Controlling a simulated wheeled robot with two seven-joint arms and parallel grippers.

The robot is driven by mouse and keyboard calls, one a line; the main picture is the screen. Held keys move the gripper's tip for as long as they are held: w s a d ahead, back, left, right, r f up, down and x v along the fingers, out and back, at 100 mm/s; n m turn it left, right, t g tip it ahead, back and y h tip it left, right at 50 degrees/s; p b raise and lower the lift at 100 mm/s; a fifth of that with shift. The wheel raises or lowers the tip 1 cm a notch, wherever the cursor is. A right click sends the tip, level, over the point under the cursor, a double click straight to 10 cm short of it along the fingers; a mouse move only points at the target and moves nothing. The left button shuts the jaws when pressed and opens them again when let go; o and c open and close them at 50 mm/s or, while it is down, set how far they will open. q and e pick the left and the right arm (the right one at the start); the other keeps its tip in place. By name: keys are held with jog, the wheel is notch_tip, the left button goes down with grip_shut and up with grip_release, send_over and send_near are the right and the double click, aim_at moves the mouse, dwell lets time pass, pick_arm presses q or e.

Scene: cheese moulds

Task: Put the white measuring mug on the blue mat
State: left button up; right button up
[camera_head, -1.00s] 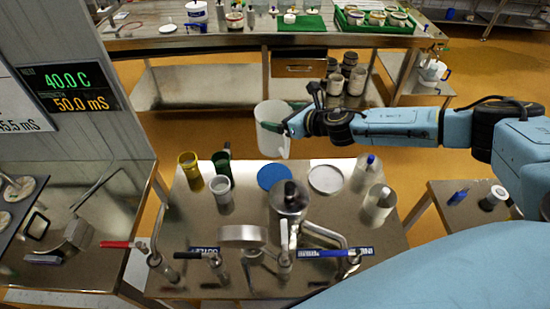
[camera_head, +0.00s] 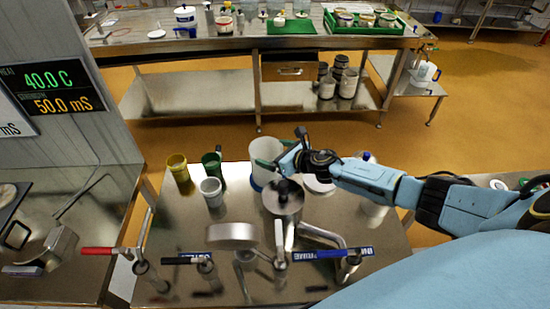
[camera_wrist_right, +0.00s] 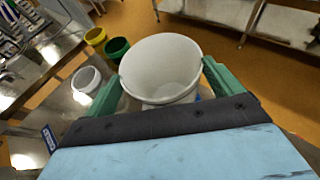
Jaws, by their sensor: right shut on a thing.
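The white measuring mug (camera_head: 264,152) is upright in my right gripper (camera_head: 275,158). In the right wrist view the mug (camera_wrist_right: 160,68) sits between the two green fingers, which close on its sides, and its inside looks empty. The blue mat (camera_head: 256,186) is a round disc on the steel table, mostly hidden behind the mug and a metal fitting. The mug is over or close to the mat; I cannot tell whether they touch. My left gripper is not in view.
Left of the mug stand a yellow cup (camera_head: 177,168), a green cup (camera_head: 211,164) and a white cup (camera_head: 211,191). A steel lidded fitting (camera_head: 283,198) and valves with coloured handles stand in front. A white disc (camera_head: 318,186) lies to the right, partly behind my arm.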

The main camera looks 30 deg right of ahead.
jog(key=shift+f, duration=0.2)
jog(key=shift+f, duration=0.15)
jog(key=o, duration=1)
jog(key=shift+o, duration=0.2)
jog(key=v, duration=1.2)
jog(key=shift+p, duration=0.4)
